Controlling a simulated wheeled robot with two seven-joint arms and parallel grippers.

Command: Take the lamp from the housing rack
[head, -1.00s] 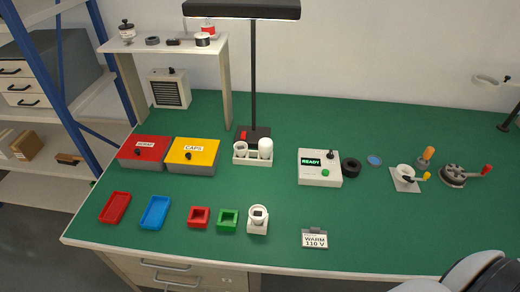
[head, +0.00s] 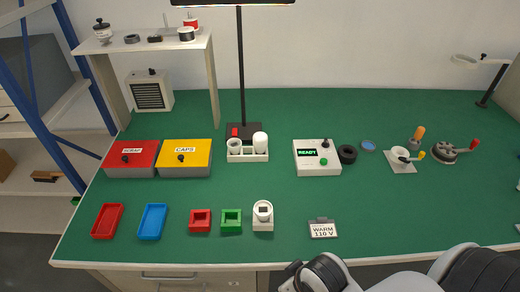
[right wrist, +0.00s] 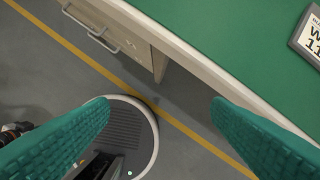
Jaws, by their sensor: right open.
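In the head view a white rack (head: 248,156) stands at the foot of the black lamp post. It holds a white open-topped cup (head: 235,146) on the left and a rounded white piece (head: 260,139) on the right. Which of these is the task's lamp I cannot tell. My left gripper is not in view.
A red SCRAP box (head: 131,161), a yellow CAPS box (head: 185,158) and red and blue trays (head: 153,221) are at left. A READY tester (head: 317,157) is right of the rack. A WARM 110 V sign (head: 323,228) lies near the front edge. The green mat's middle is clear.

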